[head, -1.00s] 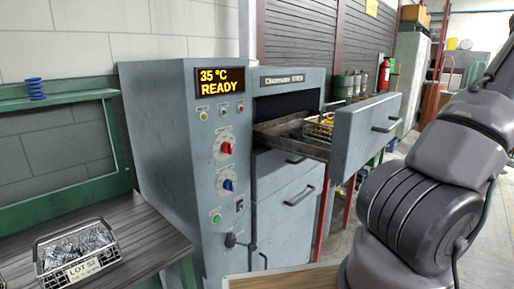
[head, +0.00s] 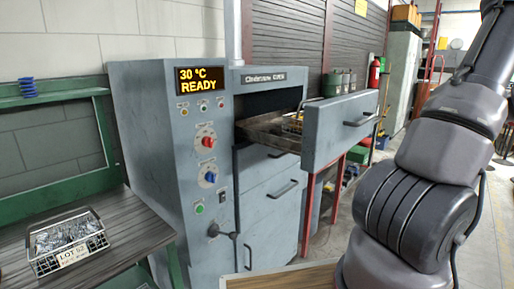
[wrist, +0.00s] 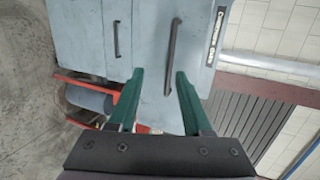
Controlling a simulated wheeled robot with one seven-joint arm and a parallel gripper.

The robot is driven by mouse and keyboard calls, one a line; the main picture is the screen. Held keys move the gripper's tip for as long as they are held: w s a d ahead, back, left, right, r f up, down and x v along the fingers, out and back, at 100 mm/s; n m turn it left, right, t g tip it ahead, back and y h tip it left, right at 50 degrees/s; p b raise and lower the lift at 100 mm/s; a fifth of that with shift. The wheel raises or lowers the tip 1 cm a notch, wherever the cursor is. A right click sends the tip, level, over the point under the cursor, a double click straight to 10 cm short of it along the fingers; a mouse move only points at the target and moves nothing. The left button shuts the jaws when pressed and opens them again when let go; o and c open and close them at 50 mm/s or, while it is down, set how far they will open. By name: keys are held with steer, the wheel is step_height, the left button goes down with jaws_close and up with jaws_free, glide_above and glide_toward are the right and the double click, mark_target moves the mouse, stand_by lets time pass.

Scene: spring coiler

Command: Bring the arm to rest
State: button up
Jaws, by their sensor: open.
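My arm (head: 430,185) stands at the right of the head view, its upper part running up out of the frame. My gripper (wrist: 160,74) shows in the wrist view, its two green fingers apart with nothing between them. The fingers point toward the grey machine front, which has a long dark handle (wrist: 173,55) and a shorter handle (wrist: 116,39). I cannot tell the exact gap to it. In the head view the grey machine (head: 158,150) has its upper drawer (head: 338,131) pulled out. Its display (head: 202,80) reads 30 °C READY. My gripper is outside the head view.
A wire basket (head: 68,264) of metal parts, labelled LOT 52, stands on the bench (head: 140,226) at the left. A blue spring (head: 28,88) sits on the green frame. A red fire extinguisher (head: 375,72) is at the back. Open floor shows beyond the drawer.

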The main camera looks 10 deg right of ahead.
steer(key=w+a+r+n+g+h, duration=0.1)
steer(key=a+r+n+g+h, duration=0.15)
steer(key=a, duration=0.95)
steer(key=w+a+r+n+g+h, duration=0.1)
steer(key=w+a+r+g, duration=0.2)
steer(key=a, duration=0.9)
steer(key=s+a+r+n+t+h, duration=0.1)
steer(key=s+a+r+h, duration=0.1)
steer(key=s+a, duration=0.3)
steer(key=s+a+r+t+h, duration=0.1)
steer(key=s+a+r+h, duration=0.1)
steer(key=s+a, duration=0.4)
steer(key=a, duration=0.5)
steer(key=shift+n+t, duration=0.35)
